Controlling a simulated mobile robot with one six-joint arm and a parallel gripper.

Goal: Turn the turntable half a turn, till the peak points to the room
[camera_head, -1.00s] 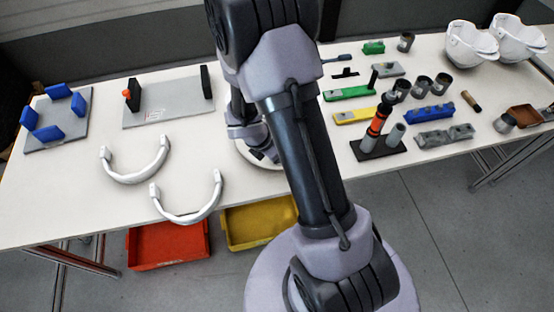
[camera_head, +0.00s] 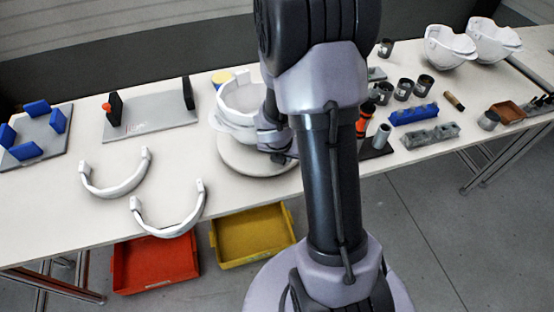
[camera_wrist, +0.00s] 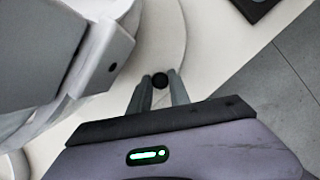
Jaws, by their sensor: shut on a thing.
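The turntable (camera_head: 243,160) is a pale round disc on the white table, and it also shows in the wrist view (camera_wrist: 172,25). A white helmet shell (camera_head: 238,103) sits on it, open side up. In the wrist view the shell (camera_wrist: 45,55) fills the upper left. I cannot tell which way its peak points. My gripper (camera_head: 284,157) is low at the turntable's right side. In the wrist view my gripper (camera_wrist: 160,88) is shut on a small dark round knob (camera_wrist: 160,80) at the disc's edge. My arm hides part of the shell and disc.
Two white U-shaped bands (camera_head: 168,220) lie at the front left. Grey fixtures, one with blue blocks (camera_head: 30,151), stand behind them. Cups, blue and grey blocks (camera_head: 413,114) and two white shells (camera_head: 450,48) are at right. Red (camera_head: 155,265) and yellow (camera_head: 253,237) bins stand below.

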